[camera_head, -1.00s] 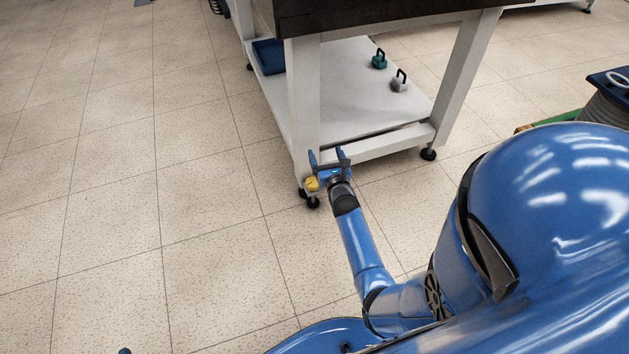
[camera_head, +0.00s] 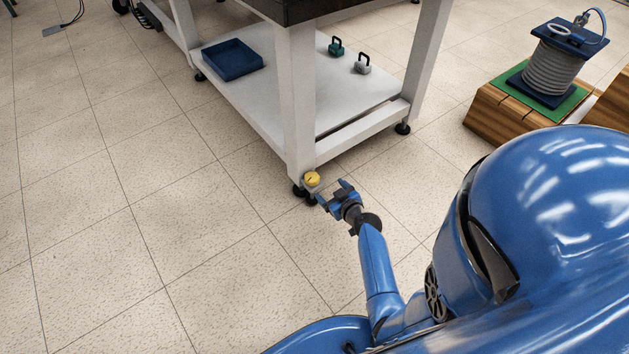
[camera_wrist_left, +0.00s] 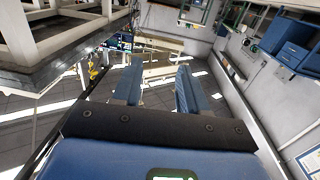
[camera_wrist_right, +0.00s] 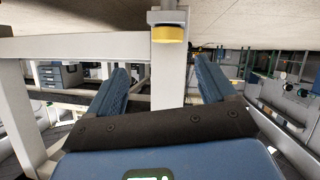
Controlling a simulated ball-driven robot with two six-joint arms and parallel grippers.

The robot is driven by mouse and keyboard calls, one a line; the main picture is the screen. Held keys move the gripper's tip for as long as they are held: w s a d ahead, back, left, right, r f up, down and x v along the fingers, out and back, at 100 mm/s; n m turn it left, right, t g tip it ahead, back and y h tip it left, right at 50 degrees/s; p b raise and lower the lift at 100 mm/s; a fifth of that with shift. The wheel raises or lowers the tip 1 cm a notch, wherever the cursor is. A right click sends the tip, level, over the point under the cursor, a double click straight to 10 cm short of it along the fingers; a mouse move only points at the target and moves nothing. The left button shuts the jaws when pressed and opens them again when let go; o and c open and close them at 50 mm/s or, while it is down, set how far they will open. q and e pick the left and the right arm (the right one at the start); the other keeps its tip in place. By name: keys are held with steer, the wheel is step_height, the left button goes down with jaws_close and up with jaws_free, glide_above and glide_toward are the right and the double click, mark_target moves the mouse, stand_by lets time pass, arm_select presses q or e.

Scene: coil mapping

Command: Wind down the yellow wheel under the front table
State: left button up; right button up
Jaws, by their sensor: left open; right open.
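The yellow wheel (camera_head: 312,179) is a small round knob low on the near leg of the front table (camera_head: 298,110), just above its black foot. My right gripper (camera_head: 332,194) is open and empty, just right of and nearer than the wheel, apart from it. In the right wrist view the yellow wheel (camera_wrist_right: 169,34) shows at the top, beyond and above the space between the open fingers (camera_wrist_right: 160,85). My left gripper is out of the head view. In the left wrist view its fingers (camera_wrist_left: 157,88) are apart with nothing between them.
The table's lower shelf (camera_head: 290,100) holds a blue tray (camera_head: 231,60), a green weight (camera_head: 336,48) and a grey weight (camera_head: 362,66). A coil (camera_head: 552,66) stands on a wooden block (camera_head: 497,122) at the right.

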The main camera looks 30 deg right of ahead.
mark_target(313, 178)
steer(key=shift+m+y, duration=0.3)
steer(key=shift+m, duration=0.6)
steer(key=b+x, duration=0.1)
steer(key=x, duration=0.2)
steer(key=b+x, duration=0.1)
steer(key=x, duration=0.2)
steer(key=b+x, duration=0.2)
steer(key=x, duration=0.1)
steer(key=shift+w+a+f, duration=0.15)
steer(key=shift+a, duration=0.25)
steer(key=shift+b+x, duration=0.35)
steer(key=shift+x, duration=0.4)
steer(key=c, duration=1.1)
steer(key=shift+r+p, duration=0.25)
steer(key=shift+p, duration=0.05)
